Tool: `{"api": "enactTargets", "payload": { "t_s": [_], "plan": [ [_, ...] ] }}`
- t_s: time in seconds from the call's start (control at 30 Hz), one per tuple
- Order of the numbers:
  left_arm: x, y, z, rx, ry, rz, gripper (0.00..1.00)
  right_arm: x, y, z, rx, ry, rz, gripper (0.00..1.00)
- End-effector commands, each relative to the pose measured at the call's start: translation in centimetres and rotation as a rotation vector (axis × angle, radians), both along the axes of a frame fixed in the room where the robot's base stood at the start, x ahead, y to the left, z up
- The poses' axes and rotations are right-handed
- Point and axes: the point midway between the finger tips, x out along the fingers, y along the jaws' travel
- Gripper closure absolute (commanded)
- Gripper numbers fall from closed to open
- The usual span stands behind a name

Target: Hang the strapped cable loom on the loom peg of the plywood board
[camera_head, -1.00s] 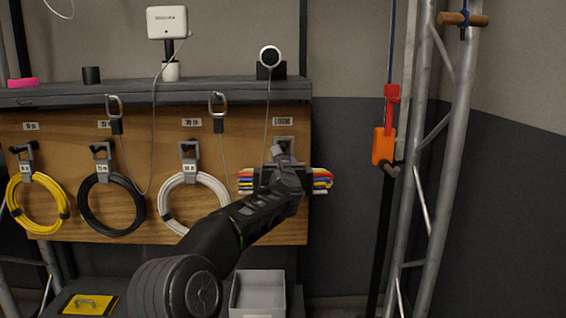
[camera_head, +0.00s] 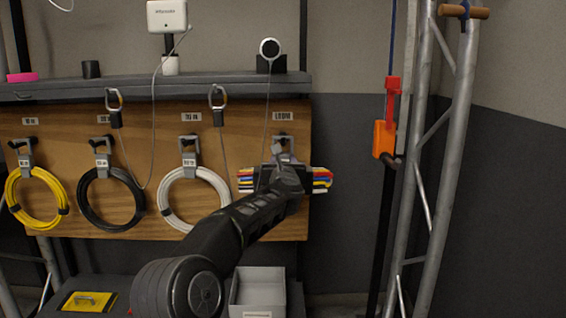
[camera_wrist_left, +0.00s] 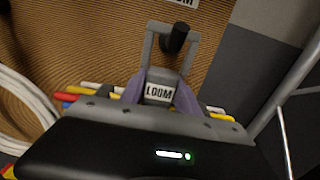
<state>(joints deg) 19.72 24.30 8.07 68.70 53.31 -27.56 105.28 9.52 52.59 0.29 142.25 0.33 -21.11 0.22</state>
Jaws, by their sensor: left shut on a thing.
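The strapped cable loom (camera_head: 322,180) is a bundle of red, yellow, blue and white cables held level in front of the plywood board (camera_head: 150,140). My left gripper (camera_head: 280,178) is shut on it and hides its middle. The dark loom peg (camera_wrist_left: 175,38) shows within the loop's outline. I cannot tell whether the loop bears on it. The LOOM label (camera_head: 285,115) is above. My right gripper is not in view.
Yellow (camera_head: 38,222), black (camera_head: 108,232) and white (camera_head: 195,225) cable coils hang on pegs to the left. A shelf (camera_head: 150,87) runs above the board. A grey bin (camera_head: 258,290) stands below. A metal truss (camera_head: 440,180) rises on the right.

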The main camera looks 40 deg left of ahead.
Motion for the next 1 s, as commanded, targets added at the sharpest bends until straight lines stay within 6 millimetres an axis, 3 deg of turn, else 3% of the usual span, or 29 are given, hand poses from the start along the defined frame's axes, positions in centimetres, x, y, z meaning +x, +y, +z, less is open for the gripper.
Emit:
{"api": "enactTargets", "payload": {
  "t_s": [0.23,0.27,0.53,1.0],
  "plan": [
    [0.05,-0.04,-0.25,-0.002,0.004,-0.001,1.0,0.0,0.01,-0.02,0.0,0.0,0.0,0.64],
    [0.05,-0.04,-0.28,-0.002,0.004,-0.001,0.6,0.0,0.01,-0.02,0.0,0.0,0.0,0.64],
    [0.05,-0.01,-0.28,-0.002,0.004,-0.001,0.38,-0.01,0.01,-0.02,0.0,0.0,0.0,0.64],
    [-0.72,-0.66,-0.55,-0.003,0.007,-0.002,0.36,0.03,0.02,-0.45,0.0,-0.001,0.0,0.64]
  ]
}}
